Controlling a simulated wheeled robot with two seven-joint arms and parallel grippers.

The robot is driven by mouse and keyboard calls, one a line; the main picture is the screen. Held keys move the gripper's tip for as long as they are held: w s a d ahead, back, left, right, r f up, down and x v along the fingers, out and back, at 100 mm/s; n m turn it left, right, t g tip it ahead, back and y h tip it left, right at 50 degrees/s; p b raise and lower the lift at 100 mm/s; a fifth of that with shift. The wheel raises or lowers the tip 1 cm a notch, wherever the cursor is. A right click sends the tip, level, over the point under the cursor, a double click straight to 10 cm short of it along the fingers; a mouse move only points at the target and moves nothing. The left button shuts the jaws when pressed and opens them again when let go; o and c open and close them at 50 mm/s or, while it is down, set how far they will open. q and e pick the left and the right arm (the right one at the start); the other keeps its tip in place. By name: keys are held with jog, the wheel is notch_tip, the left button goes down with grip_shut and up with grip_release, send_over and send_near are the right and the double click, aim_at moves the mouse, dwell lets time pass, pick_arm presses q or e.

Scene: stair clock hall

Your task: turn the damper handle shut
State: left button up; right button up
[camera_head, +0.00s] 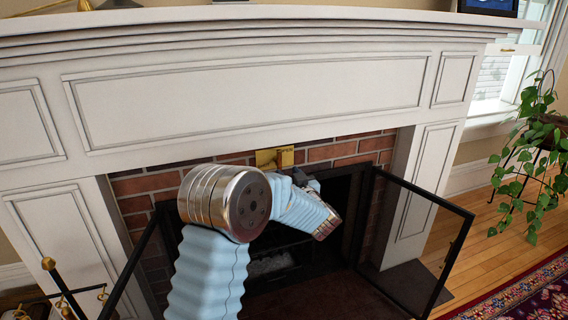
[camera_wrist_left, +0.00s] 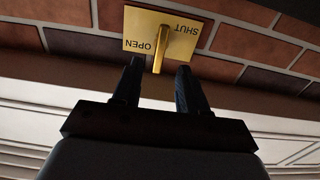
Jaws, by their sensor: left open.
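The brass damper plate (camera_head: 265,158) is fixed to the brick above the firebox opening. In the left wrist view the plate (camera_wrist_left: 134,22) appears upside down, with OPEN on the left and SHUT on the right. The brass damper handle (camera_wrist_left: 160,50) stands out from the plate between the two words. My left gripper (camera_wrist_left: 159,70) is open, with one dark fingertip on each side of the handle's free end. A gap shows on both sides. In the head view my left arm hides most of this gripper. My right gripper is not in view.
A white mantel (camera_head: 250,85) surrounds the brick. A black-framed fire screen door (camera_head: 415,240) stands swung open at the right, another at the left. Fire tools (camera_head: 62,285) stand at lower left. A potted plant (camera_head: 530,150) and rug (camera_head: 530,300) are at the right.

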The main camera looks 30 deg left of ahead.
aim_at(280, 163)
pick_arm(q)
jog(key=x, duration=0.8)
jog(key=shift+w+a+p, duration=0.2)
jog(key=shift+p, duration=0.1)
jog(key=shift+f, duration=0.1)
grip_shut()
